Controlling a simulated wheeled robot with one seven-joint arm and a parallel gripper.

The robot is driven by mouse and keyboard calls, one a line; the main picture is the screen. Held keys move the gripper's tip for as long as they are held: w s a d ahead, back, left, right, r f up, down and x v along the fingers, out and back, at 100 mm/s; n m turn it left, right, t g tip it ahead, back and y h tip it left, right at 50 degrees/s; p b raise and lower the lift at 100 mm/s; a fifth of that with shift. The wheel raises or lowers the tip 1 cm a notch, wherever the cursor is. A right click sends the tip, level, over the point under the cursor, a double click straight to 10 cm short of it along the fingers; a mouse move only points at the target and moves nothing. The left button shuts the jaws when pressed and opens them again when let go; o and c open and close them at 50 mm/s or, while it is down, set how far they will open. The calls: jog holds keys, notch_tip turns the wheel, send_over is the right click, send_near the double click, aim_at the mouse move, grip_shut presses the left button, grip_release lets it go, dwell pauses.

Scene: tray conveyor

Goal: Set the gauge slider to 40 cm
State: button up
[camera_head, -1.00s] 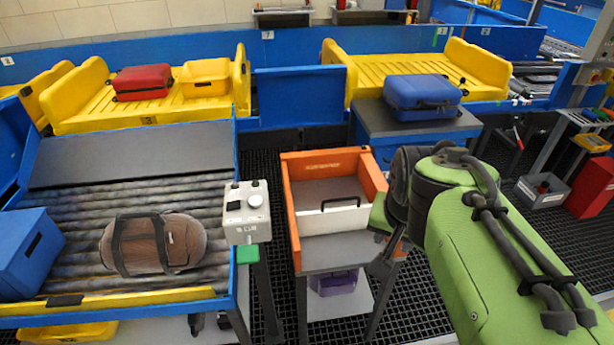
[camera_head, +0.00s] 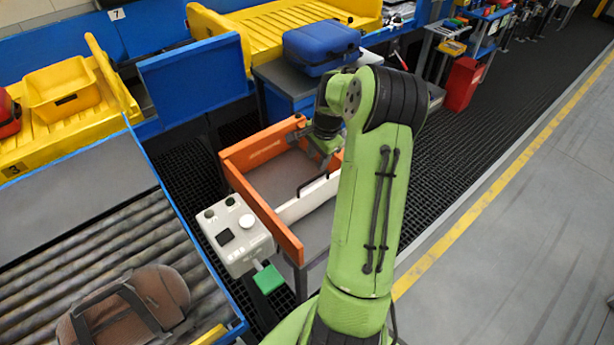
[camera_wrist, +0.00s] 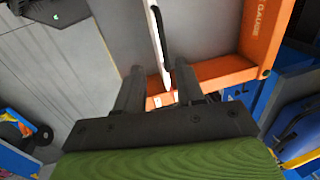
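The gauge is an orange open frame (camera_head: 263,203) on a grey stand, with the word GAUGE on its orange wall (camera_wrist: 262,30) in the wrist view. Its slider is a white upright plate (camera_head: 296,207) across the frame, with a black handle (camera_head: 312,184). In the wrist view the slider (camera_wrist: 154,30) shows edge-on, with the handle (camera_wrist: 161,36) beyond my fingertips. My gripper (camera_wrist: 158,68) is open, its two dark fingers apart with the slider's line between them. In the head view my gripper (camera_head: 322,160) is over the frame's far right part, partly hidden by my arm. Contact cannot be told.
A grey control box (camera_head: 236,235) with a green tab stands close left of the gauge. A blue suitcase (camera_head: 322,47) sits on a blue table behind. A brown bag (camera_head: 128,308) lies on the roller conveyor (camera_head: 95,235). Open floor (camera_head: 510,230) lies right.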

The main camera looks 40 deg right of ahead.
aim_at(310, 181)
jog(key=w+f, duration=0.1)
jog(key=f, duration=0.6)
jog(key=w+f, duration=0.1)
jog(key=f, duration=0.2)
jog(key=shift+w+f, duration=0.3)
jog(key=shift+w, duration=0.05)
grip_shut()
